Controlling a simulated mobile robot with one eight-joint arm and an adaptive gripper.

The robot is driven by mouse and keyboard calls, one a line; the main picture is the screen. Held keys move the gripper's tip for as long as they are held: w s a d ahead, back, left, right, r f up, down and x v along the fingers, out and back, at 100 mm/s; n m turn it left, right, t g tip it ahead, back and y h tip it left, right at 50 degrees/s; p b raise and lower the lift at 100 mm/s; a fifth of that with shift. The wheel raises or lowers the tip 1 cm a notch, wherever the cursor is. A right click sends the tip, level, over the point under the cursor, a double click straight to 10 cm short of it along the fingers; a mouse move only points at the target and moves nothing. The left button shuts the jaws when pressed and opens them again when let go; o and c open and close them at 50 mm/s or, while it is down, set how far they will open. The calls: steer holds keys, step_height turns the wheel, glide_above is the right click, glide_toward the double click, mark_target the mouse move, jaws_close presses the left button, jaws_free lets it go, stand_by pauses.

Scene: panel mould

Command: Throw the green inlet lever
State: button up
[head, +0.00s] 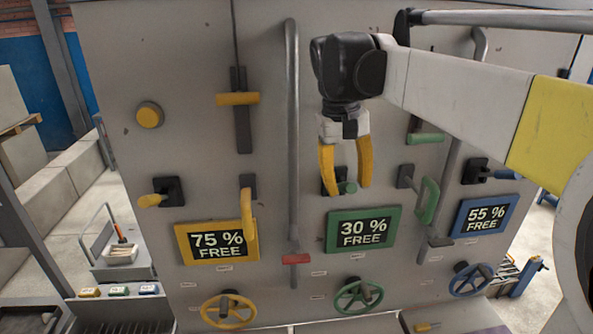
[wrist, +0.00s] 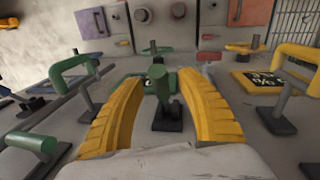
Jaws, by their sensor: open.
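The green-tipped lever (head: 348,187) stands out from a dark base plate on the panel, above the green 30 % FREE sign. In the wrist view the lever's green knob (wrist: 157,72) and its dark stem and base stand upright between the two yellow fingers. My gripper (head: 346,186) is open, with a finger on each side of the lever and visible gaps between. In the wrist view my gripper (wrist: 167,115) does not appear to touch the lever. In the head view the near finger and its shadow partly hide the lever's base plate.
A green loop handle (head: 429,202) stands right of my gripper, and a green slide handle (head: 426,139) is above it. A grey vertical pipe (head: 292,130) and a red handle (head: 295,259) are to the left. A green wheel (head: 358,296) is below.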

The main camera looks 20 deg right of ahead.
steer(key=shift+s+f, duration=0.15)
steer(key=shift+f, duration=0.25)
jaws_close()
step_height(320, 180, down, 11)
steer(key=m+t+h+b, duration=0.1)
steer(key=t+h+b, duration=0.2)
steer(key=t+b, duration=0.7)
steer(key=shift+t+h, duration=0.3)
steer(key=shift+t, duration=0.4)
